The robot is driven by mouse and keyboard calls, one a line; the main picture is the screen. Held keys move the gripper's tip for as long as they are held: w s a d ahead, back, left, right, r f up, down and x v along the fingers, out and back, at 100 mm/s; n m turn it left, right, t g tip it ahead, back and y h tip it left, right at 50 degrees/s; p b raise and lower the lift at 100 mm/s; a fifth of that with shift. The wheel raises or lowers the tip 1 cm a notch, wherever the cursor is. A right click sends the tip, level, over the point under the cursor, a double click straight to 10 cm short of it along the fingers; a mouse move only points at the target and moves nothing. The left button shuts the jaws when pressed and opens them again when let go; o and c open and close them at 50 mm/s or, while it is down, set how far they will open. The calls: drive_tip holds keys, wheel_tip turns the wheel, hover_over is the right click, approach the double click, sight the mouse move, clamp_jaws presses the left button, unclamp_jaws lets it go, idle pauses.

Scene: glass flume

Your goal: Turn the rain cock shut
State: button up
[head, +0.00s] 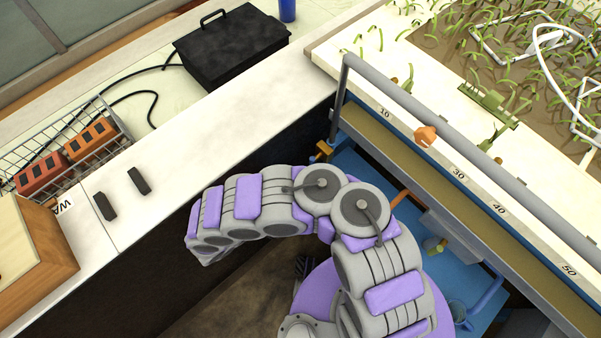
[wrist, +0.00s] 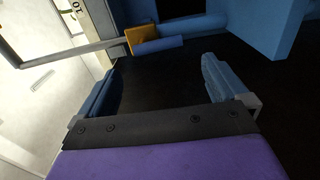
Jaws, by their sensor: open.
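My gripper (wrist: 160,72) is open, with its two blue fingers wide apart and only dark space between them. In the wrist view a yellow-orange block (wrist: 141,37) sits by a blue pipe end, ahead of the fingers and a little left of centre, apart from both. In the head view a small yellow-orange fitting (head: 323,149) sits at the near left corner of the flume, and a yellow-handled fitting (head: 440,246) shows lower right on the blue frame. I cannot tell which is the rain cock. My gripper is not clearly visible in the head view.
A grey rail (head: 470,161) with an orange slider (head: 425,136) runs along the scaled flume edge. Planted soil (head: 455,50) lies beyond. A black box (head: 231,45), a wire basket (head: 110,113) with orange blocks and two black bars stand on the left bench.

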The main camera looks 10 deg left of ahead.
drive_tip(key=v, duration=0.6)
drive_tip(key=shift+s+a, duration=0.15)
drive_tip(key=shift+s, duration=0.1)
drive_tip(key=shift+s, duration=0.1)
